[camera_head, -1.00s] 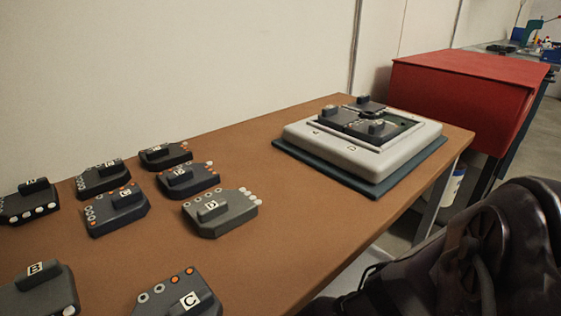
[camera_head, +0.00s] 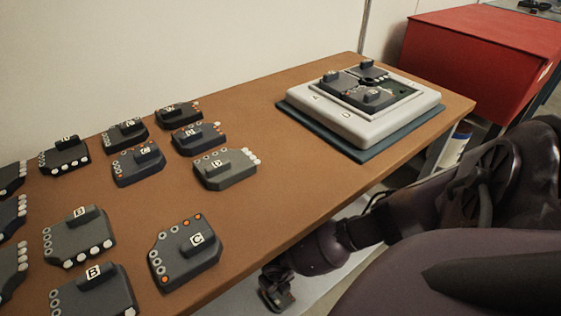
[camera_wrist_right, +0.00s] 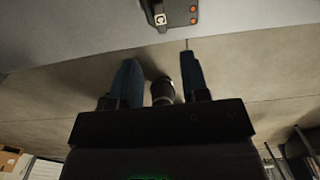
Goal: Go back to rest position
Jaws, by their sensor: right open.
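My right arm comes in from the right in the head view. My left gripper is not in view.
A white-framed fixture (camera_head: 395,125) holding dark pieces sits at the far right. A red box (camera_head: 480,55) stands behind. The table's middle is clear.

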